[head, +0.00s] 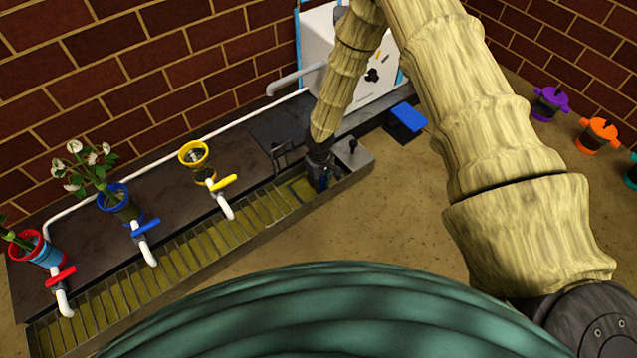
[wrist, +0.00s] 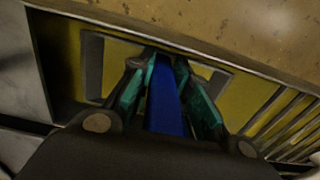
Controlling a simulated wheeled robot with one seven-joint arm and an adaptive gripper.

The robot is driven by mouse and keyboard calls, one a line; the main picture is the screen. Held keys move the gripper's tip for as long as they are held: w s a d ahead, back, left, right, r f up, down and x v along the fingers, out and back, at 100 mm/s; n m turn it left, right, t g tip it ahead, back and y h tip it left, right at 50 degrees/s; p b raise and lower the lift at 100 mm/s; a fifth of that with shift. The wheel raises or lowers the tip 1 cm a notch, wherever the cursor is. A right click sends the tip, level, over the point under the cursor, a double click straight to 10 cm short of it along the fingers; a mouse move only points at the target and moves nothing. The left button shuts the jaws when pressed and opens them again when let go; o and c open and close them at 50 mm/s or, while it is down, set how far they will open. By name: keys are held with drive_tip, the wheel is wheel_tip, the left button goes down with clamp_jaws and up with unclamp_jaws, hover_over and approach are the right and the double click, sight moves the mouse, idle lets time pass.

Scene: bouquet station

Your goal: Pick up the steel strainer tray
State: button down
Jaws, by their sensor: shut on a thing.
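My gripper (wrist: 166,65) points down into the right end of the long metal trough, and its dark end also shows in the head view (head: 320,172). Its teal-padded fingers are shut on a blue bar (wrist: 165,105), which looks like the handle of the steel strainer tray. The tray's grey metal frame (wrist: 94,68) shows around the fingers in the wrist view, with yellow in its opening. It appears to sit low in the trough. The joint between handle and frame is hidden by my gripper.
The slatted trough (head: 160,268) runs left, below taps with red, blue (head: 145,226) and yellow handles. Potted flowers (head: 120,204) and a yellow-rimmed pot (head: 195,155) stand on the dark ledge. A steel block (head: 353,160) adjoins the trough's right end. Purple (head: 550,103) and orange (head: 599,135) pots stand far right.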

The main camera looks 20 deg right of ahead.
wheel_tip(320, 180, up, 28)
drive_tip(key=p, duration=1.7)
idle(0.5)
drive_tip(key=shift+f, duration=0.1)
